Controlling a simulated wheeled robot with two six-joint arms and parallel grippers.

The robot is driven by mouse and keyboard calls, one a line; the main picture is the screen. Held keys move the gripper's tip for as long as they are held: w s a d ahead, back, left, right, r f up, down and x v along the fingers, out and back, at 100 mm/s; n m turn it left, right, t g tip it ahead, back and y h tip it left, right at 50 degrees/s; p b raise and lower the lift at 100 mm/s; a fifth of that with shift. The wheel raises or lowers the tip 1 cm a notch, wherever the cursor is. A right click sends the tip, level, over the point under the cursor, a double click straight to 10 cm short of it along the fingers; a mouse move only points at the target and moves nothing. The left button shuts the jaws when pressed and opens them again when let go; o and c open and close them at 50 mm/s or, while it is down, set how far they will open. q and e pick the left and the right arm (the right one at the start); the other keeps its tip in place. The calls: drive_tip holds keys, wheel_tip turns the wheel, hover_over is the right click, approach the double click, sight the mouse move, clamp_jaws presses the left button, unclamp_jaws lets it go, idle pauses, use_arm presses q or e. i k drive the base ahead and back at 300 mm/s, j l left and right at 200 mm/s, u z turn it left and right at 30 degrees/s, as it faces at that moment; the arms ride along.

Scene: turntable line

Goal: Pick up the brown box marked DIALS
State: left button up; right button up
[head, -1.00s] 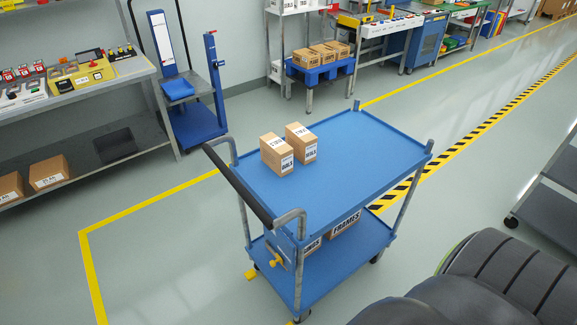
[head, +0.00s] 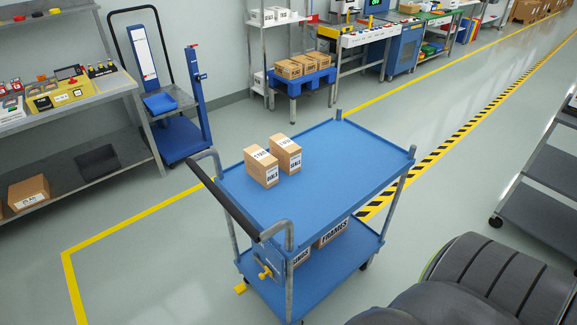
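Two small brown boxes stand side by side on the top shelf of a blue cart (head: 330,180), near its handle end. The front-left brown box (head: 258,163) and the brown box behind it to the right (head: 284,150) each have a white label on the end and dark print on top. Neither gripper is in view, and nothing touches the boxes.
The cart's lower shelf (head: 318,285) holds brown boxes, one marked FRAMES (head: 333,231). A workbench (head: 75,108) stands at left, a blue table with brown boxes (head: 303,82) behind, and a grey rack (head: 540,185) at right.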

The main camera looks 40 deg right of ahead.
sight(261, 165)
drive_tip(key=i+l, duration=0.15)
drive_tip(key=i, duration=0.2)
drive_tip(key=i+l+z, duration=0.1)
drive_tip(key=z, duration=0.4)
drive_tip(key=i+z, duration=0.25)
drive_tip(key=z, duration=0.25)
